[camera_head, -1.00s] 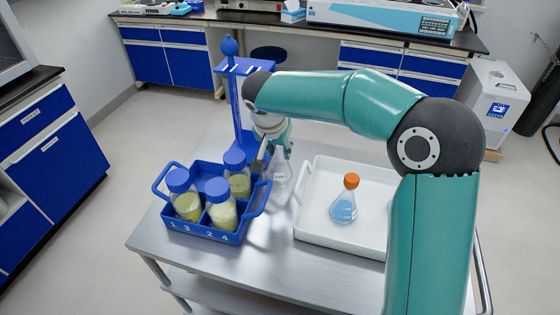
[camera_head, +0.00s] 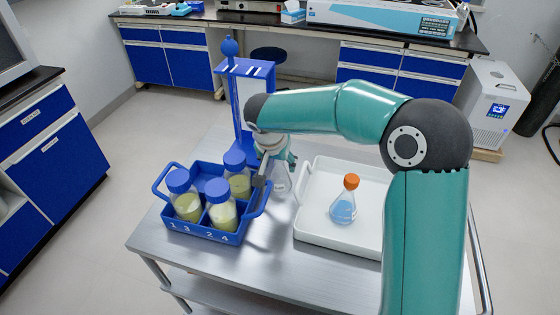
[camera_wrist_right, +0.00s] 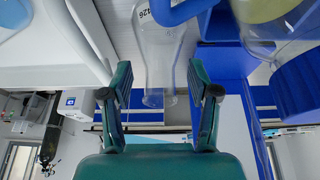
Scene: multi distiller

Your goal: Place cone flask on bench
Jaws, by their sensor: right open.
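A clear, empty-looking cone flask (camera_wrist_right: 158,50) shows in the right wrist view, beyond and between my fingers. In the head view the clear flask (camera_head: 281,187) stands on the steel cart top, between the blue rack and the white tray, partly hidden by my right gripper. My right gripper (camera_head: 275,175) is open at the flask; its two fingers (camera_wrist_right: 160,92) are apart on either side of the flask's mouth end in the wrist view. I cannot tell whether they touch it. My left gripper is not in view.
A blue rack (camera_head: 217,234) holds several blue-capped bottles of yellowish liquid close on the left. A white tray (camera_head: 330,239) on the right holds an orange-capped flask (camera_head: 344,208) of blue liquid. A blue stand (camera_head: 236,110) rises behind. The cart's front strip (camera_head: 270,265) is clear.

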